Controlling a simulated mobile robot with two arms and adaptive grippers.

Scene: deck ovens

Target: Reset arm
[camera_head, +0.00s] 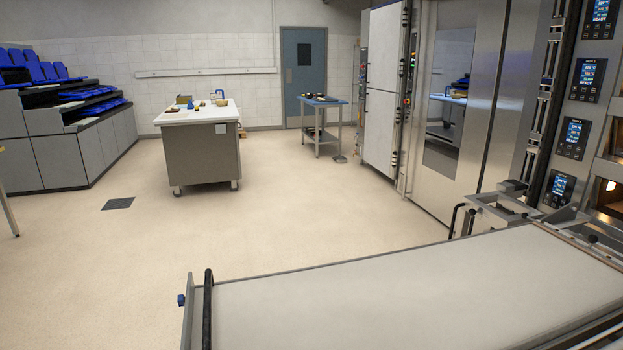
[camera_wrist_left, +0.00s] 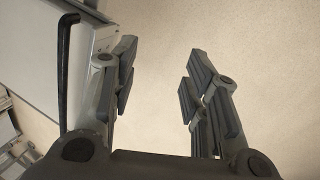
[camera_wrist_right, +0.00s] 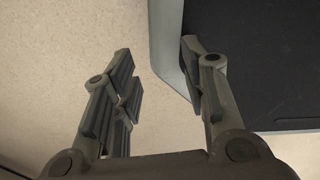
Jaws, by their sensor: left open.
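My left gripper (camera_wrist_left: 158,88) shows in the left wrist view with its two fingers wide apart and nothing between them. The floor lies below it, and a black bar handle (camera_wrist_left: 65,70) stands to the left of its left finger. My right gripper (camera_wrist_right: 163,88) shows in the right wrist view, also with its fingers apart and empty. Below it are the floor and a grey edge beside a dark flat surface (camera_wrist_right: 260,60). Neither gripper nor arm shows in the head view.
A long pale loader table (camera_head: 420,290) with a black bar (camera_head: 208,310) at its left end fills the front right. Oven control panels (camera_head: 572,138) line the right. A white-topped worktable (camera_head: 198,113) and a blue-topped table (camera_head: 318,101) stand farther back. The floor between is clear.

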